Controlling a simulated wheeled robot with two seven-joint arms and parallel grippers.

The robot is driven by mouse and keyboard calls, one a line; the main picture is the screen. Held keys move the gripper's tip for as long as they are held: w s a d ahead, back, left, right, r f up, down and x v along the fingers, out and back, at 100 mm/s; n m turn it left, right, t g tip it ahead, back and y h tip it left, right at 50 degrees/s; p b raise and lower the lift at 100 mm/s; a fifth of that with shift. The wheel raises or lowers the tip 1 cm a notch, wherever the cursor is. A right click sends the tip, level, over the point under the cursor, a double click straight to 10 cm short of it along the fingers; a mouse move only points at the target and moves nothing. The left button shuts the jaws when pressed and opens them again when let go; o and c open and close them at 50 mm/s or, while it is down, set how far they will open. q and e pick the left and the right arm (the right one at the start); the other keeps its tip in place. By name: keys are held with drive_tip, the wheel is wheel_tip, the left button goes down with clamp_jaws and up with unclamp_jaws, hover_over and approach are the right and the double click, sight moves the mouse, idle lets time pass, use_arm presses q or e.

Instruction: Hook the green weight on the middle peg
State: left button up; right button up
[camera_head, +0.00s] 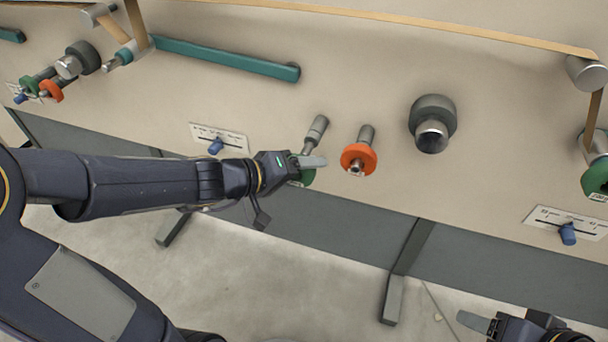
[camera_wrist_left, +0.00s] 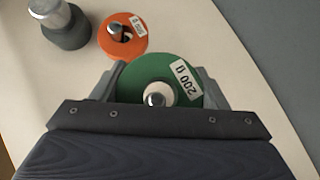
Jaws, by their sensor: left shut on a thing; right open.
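The green weight (camera_wrist_left: 140,70), a disc labelled 200 g, is between the two fingers of my left gripper (camera_wrist_left: 158,88) in the left wrist view. A round metal tip shows at the disc's centre, so the weight appears to be around a peg. In the head view my left gripper (camera_head: 306,163) hides most of the green weight (camera_head: 307,178), at the lower end of a metal peg (camera_head: 317,130). An orange weight (camera_head: 349,152) hangs on the peg to the right. My right gripper (camera_head: 508,322) is open and empty at the lower right, away from the panel.
A dark knob with a metal end (camera_head: 432,115) stands right of the orange weight. A slider scale (camera_head: 219,138) lies to the left, another (camera_head: 566,225) to the right. Another green weight (camera_head: 596,178) is at the right edge. A teal bar (camera_head: 225,59) and tan strip run above.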

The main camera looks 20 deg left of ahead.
sight(314, 146)
use_arm(q)
drive_tip(key=shift+w, duration=0.15)
drive_tip(key=shift+r, duration=0.1)
drive_tip(key=w+p, duration=0.2)
drive_tip(key=w, duration=0.5)
drive_tip(key=shift+w+d+f+p, duration=0.15)
drive_tip(key=shift+w+f+p, duration=0.1)
drive_tip(key=shift+p, duration=0.1)
use_arm(e)
drive_tip(key=shift+w+r, duration=0.2)
drive_tip(key=shift+r, duration=0.8)
use_arm(q)
drive_tip(key=o, duration=1.8)
drive_tip(key=shift+s, duration=0.1)
use_arm(e)
drive_tip(key=shift+r, duration=0.1)
